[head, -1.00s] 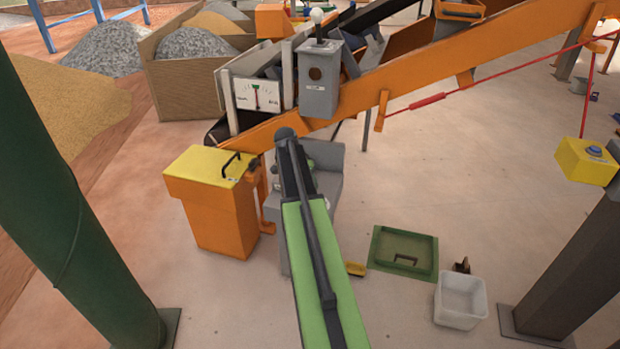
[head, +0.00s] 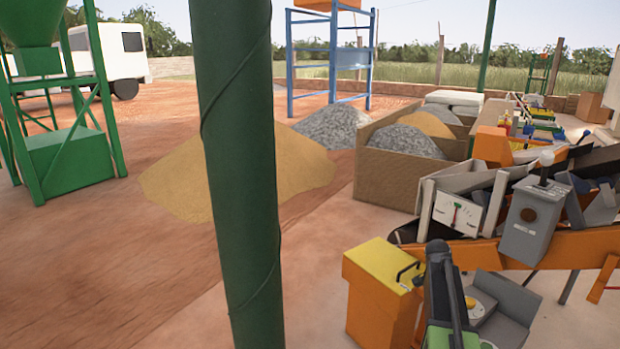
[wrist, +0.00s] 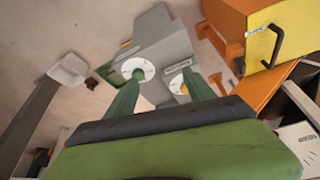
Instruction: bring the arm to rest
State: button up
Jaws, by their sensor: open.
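My gripper (wrist: 163,84) shows in the wrist view as two green fingers spread apart, with nothing between them. Beyond the fingers is a grey control box (wrist: 158,40) with two white dials. The left finger overlaps the left dial (wrist: 147,66); I cannot tell whether it touches. The right dial (wrist: 176,86) has a yellow centre and lies between the fingers. In the head view my arm (head: 447,300) rises from the bottom edge, in front of the grey box (head: 510,318). My gripper is hidden there behind the arm.
A yellow-topped orange cabinet (head: 383,300) stands close left of my arm; it also shows in the wrist view (wrist: 262,45). An orange conveyor (head: 550,250) with a grey lever box (head: 530,222) lies behind. A green post (head: 240,170) stands left.

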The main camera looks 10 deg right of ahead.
jog(key=s+a+r+n+y+p, duration=0.1)
jog(key=a+r+n+p, duration=0.15)
jog(key=a, duration=0.95)
jog(key=s+a+r+n+y+p, duration=0.1)
jog(key=a+r+n+p, duration=0.15)
jog(key=a, duration=0.95)
jog(key=s+a+r+n+g+y+p, duration=0.1)
jog(key=s+a+n+y, duration=0.1)
jog(key=s+a+n, duration=0.8)
jog(key=s+a, duration=0.1)
jog(key=a, duration=0.2)
jog(key=shift+s+a+r+p, duration=0.3)
jog(key=shift+s+a+r, duration=0.05)
jog(key=shift+a, duration=0.05)
jog(key=shift+c, duration=0.4)
